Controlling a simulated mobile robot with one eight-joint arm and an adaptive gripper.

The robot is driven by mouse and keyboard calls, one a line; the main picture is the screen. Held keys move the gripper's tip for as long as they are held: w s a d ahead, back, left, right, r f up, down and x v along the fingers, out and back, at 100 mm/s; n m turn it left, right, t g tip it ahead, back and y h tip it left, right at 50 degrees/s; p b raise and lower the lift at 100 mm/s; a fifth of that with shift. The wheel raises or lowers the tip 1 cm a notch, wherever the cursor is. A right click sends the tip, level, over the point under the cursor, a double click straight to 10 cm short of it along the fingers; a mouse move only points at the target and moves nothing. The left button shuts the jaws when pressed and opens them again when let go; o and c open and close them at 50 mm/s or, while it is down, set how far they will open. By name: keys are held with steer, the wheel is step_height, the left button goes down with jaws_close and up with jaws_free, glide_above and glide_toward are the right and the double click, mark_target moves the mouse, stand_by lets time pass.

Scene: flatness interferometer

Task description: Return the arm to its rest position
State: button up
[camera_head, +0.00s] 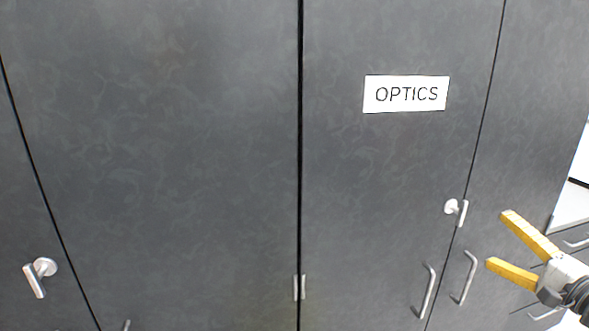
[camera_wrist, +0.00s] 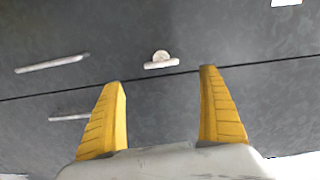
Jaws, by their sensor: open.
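My gripper (camera_head: 500,238) is at the lower right of the head view, with two yellow fingers spread apart and nothing between them. It points toward the dark grey cabinet doors, and it looks apart from them. In the wrist view my gripper (camera_wrist: 164,75) also shows open and empty. A small silver latch (camera_wrist: 161,60) shows between and beyond the fingertips there. Only the end of my arm shows in the head view, at the right edge.
A dark cabinet (camera_head: 400,190) fills most of the head view, with an OPTICS label (camera_head: 406,94). A latch (camera_head: 456,210) and bar handles (camera_head: 427,291) are near my gripper. Another latch (camera_head: 40,276) is at the left. Drawers and a white counter (camera_head: 572,208) are at the right edge.

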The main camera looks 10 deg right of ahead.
steer(key=w+a+f+n+g+y, duration=0.1)
steer(key=w+a+f+n+g, duration=0.15)
steer(key=a, duration=0.75)
steer(key=w+a+f+n+g+y, duration=0.2)
steer(key=a+n+g, duration=0.15)
steer(key=a, duration=0.65)
steer(key=s+a+f+n+g+h, duration=0.2)
steer(key=s+a+n, duration=0.3)
steer(key=s+a, duration=0.1)
steer(key=s+a+f+n+g+h, duration=0.2)
steer(key=s+a+f+n, duration=0.1)
steer(key=s+a+n, duration=0.2)
steer(key=s+a, duration=0.2)
steer(key=a, duration=0.2)
steer(key=shift+n+g+h, duration=0.3)
steer(key=shift+g, duration=0.1)
